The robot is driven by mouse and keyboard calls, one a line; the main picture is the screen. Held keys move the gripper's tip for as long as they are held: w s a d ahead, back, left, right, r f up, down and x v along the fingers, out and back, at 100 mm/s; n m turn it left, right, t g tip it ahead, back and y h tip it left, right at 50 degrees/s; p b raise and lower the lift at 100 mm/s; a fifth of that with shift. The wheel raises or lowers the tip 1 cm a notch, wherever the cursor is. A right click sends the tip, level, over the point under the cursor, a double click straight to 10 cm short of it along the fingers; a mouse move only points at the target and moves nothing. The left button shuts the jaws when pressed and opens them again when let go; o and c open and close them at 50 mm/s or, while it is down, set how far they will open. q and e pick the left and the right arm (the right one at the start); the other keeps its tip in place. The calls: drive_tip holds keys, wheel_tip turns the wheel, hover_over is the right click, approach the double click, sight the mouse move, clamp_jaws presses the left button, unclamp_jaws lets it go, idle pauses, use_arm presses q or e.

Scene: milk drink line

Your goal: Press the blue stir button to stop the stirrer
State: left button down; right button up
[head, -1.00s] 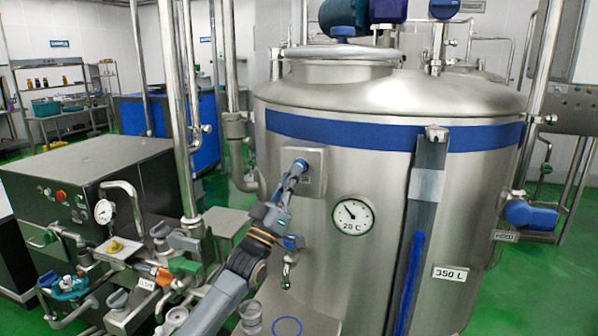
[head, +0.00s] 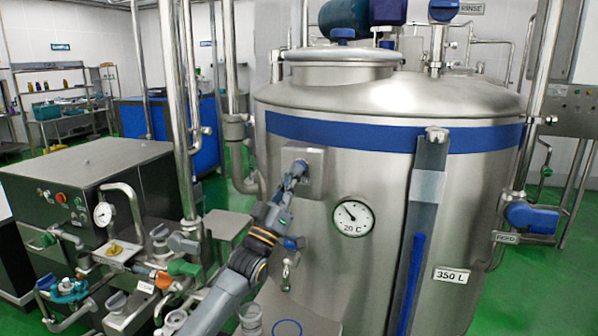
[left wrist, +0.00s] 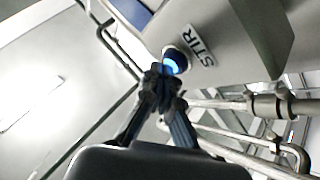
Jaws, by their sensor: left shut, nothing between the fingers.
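The stir button (left wrist: 176,60) glows blue in the left wrist view, beside a STIR label (left wrist: 201,46). It sits on a grey control box (head: 317,172) on the front of the steel tank (head: 385,240). My left gripper (head: 298,167) is shut and empty, with its fingertips at the box. In the left wrist view its fingertips (left wrist: 160,78) are right by the button and overlap its lower edge; I cannot tell whether they touch it. In the head view the gripper hides the button. My right gripper is not in view.
A temperature dial (head: 353,217) is right of the box. A small tap (head: 288,266) hangs below my arm. Vertical pipes (head: 181,130) and a valve group (head: 125,270) stand left. A level strip (head: 415,240) runs down the tank.

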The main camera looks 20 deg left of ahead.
use_arm(q)
drive_tip(key=shift+w, duration=0.1)
idle(0.3)
drive_tip(key=shift+s+p, duration=0.5)
drive_tip(key=shift+s, duration=0.45)
drive_tip(key=s+p, duration=0.3)
drive_tip(key=s, duration=0.3)
drive_tip(key=shift+a, duration=0.1)
idle(1.0)
